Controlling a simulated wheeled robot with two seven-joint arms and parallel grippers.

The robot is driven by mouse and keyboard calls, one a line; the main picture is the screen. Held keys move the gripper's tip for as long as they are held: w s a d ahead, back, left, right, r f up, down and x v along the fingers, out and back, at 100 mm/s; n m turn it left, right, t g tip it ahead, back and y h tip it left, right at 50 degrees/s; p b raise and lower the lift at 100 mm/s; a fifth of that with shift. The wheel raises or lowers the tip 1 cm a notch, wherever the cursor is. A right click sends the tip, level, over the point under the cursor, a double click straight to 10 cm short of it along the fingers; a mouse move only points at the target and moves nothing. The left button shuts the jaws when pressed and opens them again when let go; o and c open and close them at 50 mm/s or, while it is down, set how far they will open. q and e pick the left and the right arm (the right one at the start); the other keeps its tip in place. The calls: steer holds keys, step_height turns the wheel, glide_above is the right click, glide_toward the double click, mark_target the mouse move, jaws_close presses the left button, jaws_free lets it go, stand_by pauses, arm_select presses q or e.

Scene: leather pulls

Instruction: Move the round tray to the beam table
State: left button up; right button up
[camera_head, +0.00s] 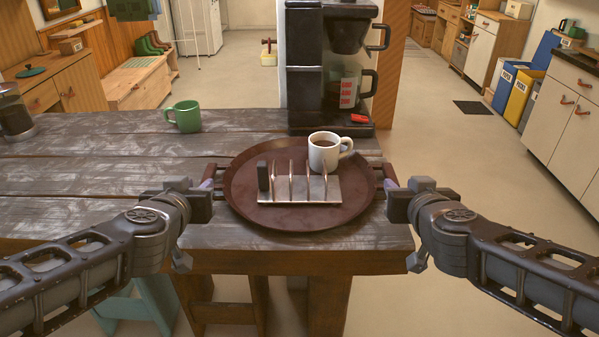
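The round tray (300,217) is dark red-brown, with a handle on each side. It looks level at the front of a weathered plank table (100,175); I cannot tell whether it touches the top. On it are a metal rack (325,190) with a dark block at its left end and a white cup (323,154) of dark drink. My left gripper (209,186) is at the tray's left handle, and my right gripper (388,178) is at its right handle. The fingers are mostly hidden, so their closure on the handles is unclear.
A coffee maker (305,70) stands right behind the tray. A green mug (185,116) and a glass press (14,112) are on the table to the left. A teal stool (140,305) is below. Open floor (470,165) lies to the right, before white cabinets (565,130).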

mark_target(207, 177)
arm_select(q)
steer(key=shift+s+r, duration=0.1)
steer(key=shift+s, duration=0.05)
arm_select(e)
steer(key=shift+s+r, duration=0.1)
steer(key=shift+s, duration=0.05)
